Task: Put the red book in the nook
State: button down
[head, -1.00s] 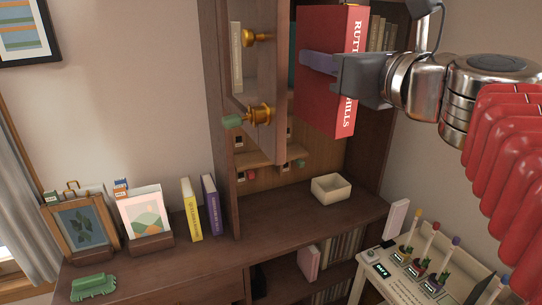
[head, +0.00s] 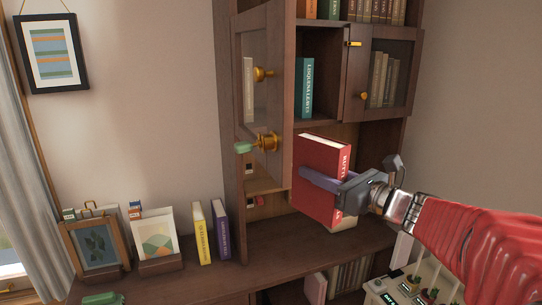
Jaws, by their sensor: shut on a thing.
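The red book (head: 318,170) is upright and slightly tilted, held in the air in front of the tall wooden cabinet. My gripper (head: 325,182) is shut on the book, with one purple-grey finger across its cover. A cabinet compartment (head: 328,48) behind an open door (head: 265,95) holds a teal book (head: 307,88) at its left and has bare space to the right of it. The task's nook is not marked; I cannot tell whether this compartment is it. The book hides part of the lower recess and most of the cream box.
The open door with brass knobs (head: 265,142) sticks out left of the book. A glazed door (head: 380,75) at right is shut. Yellow (head: 201,235) and purple (head: 221,231) books and picture frames (head: 95,245) stand on the counter. A control panel (head: 400,285) is at lower right.

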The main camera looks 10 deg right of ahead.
aim_at(312, 201)
jog(key=w+f, duration=0.1)
jog(key=f, duration=0.2)
jog(key=f+n+g+y, duration=0.1)
jog(key=f, duration=0.2)
jog(key=w+f+y, duration=0.1)
jog(key=f, duration=0.2)
jog(key=shift+w+f+n+g, duration=0.3)
jog(key=shift+w, duration=0.05)
jog(key=s+a+f+n+g+y, duration=0.1)
jog(key=s+a+f, duration=0.1)
jog(key=f, duration=1.4)
jog(key=s+a+f+n+g+y, duration=0.2)
jog(key=a+f, duration=0.1)
jog(key=f, duration=1.4)
jog(key=shift+a+f, duration=0.2)
jog(key=shift+a, duration=0.05)
